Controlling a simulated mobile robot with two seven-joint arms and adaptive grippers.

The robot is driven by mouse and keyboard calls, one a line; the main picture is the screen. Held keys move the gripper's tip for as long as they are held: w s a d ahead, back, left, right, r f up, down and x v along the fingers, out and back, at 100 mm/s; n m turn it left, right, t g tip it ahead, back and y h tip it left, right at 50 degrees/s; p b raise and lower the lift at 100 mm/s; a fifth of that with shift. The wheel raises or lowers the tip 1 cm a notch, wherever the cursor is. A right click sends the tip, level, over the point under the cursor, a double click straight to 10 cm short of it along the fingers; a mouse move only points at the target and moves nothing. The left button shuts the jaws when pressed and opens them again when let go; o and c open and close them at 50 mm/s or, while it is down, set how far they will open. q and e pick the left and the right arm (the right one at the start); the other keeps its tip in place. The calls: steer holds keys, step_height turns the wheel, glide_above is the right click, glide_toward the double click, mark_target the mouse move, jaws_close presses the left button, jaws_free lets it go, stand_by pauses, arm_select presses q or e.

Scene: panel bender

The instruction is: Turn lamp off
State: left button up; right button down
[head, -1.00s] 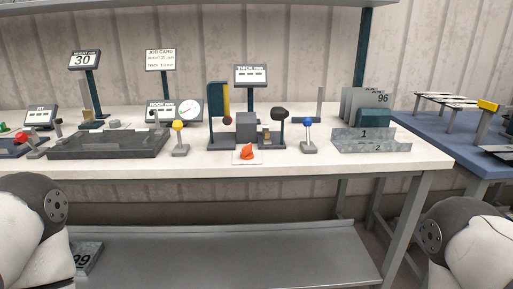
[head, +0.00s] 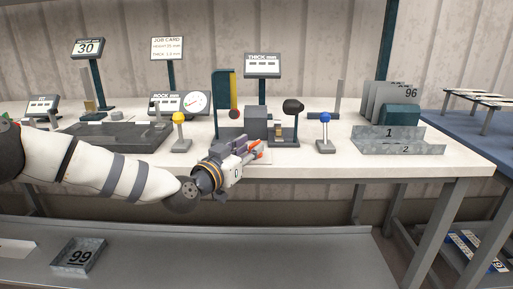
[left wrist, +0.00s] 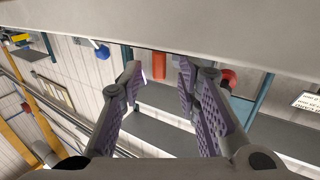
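No thing in view is plainly marked as a lamp. A dark rounded head on a short stand (head: 293,106) at the middle of the bench may be one, and I cannot tell whether it is lit. Posts with a yellow ball (head: 178,117) and a blue ball (head: 325,118) stand to either side. My left gripper (head: 257,151) reaches in from the left over the bench's front edge, at the orange-red piece (head: 261,143). The left wrist view shows its fingers (left wrist: 160,75) apart, with nothing clearly held. My right gripper is not in view.
A dark tray (head: 115,139) lies on the bench (head: 400,166) at the left. A grey numbered rack (head: 398,147) stands at the right. A grey block (head: 256,121) stands behind my gripper. Several display signs line the back. A shelf (head: 230,255) runs below.

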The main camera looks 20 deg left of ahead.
arm_select(q)
steer(key=shift+x, duration=1.4)
jaws_close()
